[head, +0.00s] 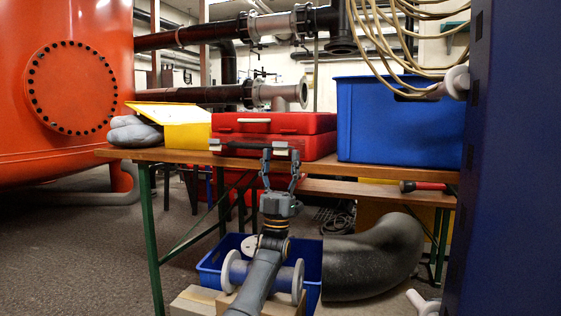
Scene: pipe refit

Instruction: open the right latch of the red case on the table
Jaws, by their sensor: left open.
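The red case (318,147) stands on the wooden table (190,156), and its lid looks shut. A black handle (245,146) runs along its front. A pale left latch (215,144) is at the handle's left end, and the pale right latch (281,147) is at its right end. My left gripper (281,154) reaches up from below in front of the case, its fingers apart. In the picture its fingertips lie on either side of the right latch; I cannot tell whether they touch it. My right gripper is not in view.
A yellow box (186,135) and grey sacks (135,132) are left of the case. A large blue bin (400,122) is close on its right. Below are a blue crate (207,272) and a black pipe elbow (375,260).

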